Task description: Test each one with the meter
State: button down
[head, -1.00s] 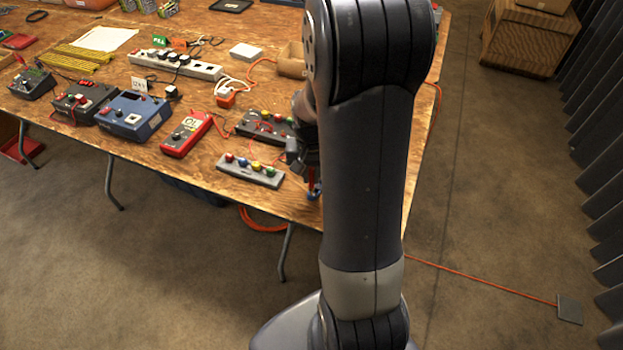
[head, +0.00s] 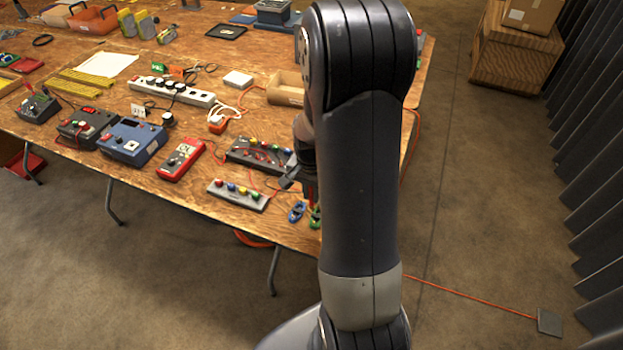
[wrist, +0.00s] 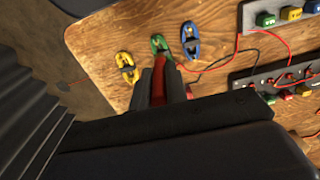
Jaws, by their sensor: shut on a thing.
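My gripper (wrist: 164,82) is shut on a red piece (wrist: 158,90), probably a clip, mostly hidden between the dark fingers. In the wrist view a green clip (wrist: 160,43) lies just beyond the fingertips, a blue clip (wrist: 190,38) to its right and a yellow clip (wrist: 126,66) to its left. The blue clip (head: 297,211) and green clip (head: 315,216) also show near the table's front edge in the head view; my arm hides most of the gripper there. The red meter (head: 181,159) lies left of a grey strip with coloured knobs (head: 238,195).
A dark board with coloured terminals and red leads (head: 258,156) sits behind the grey strip. A blue instrument (head: 132,141) and a dark one (head: 86,128) stand left of the meter. A power strip (head: 172,92) and cardboard tray (head: 286,88) lie behind. Cables cross the table.

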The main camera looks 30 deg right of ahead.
aim_at(314, 205)
jog(key=shift+s+d+f, duration=0.1)
jog(key=shift+s+d, duration=0.1)
jog(key=shift+s, duration=0.1)
jog(key=shift+f+m, duration=0.2)
jog(key=shift+m, duration=0.1)
jog(key=shift+f+b, duration=2.15)
jog(key=shift+f, duration=0.7)
jog(key=shift+f+b, duration=0.95)
jog(key=shift+b, duration=0.2)
dwell(0.4)
jog(key=c, duration=1)
grip_release()
jog(key=shift+r, duration=0.15)
jog(key=shift+r+p, duration=2.8)
jog(key=shift+r, duration=0.9)
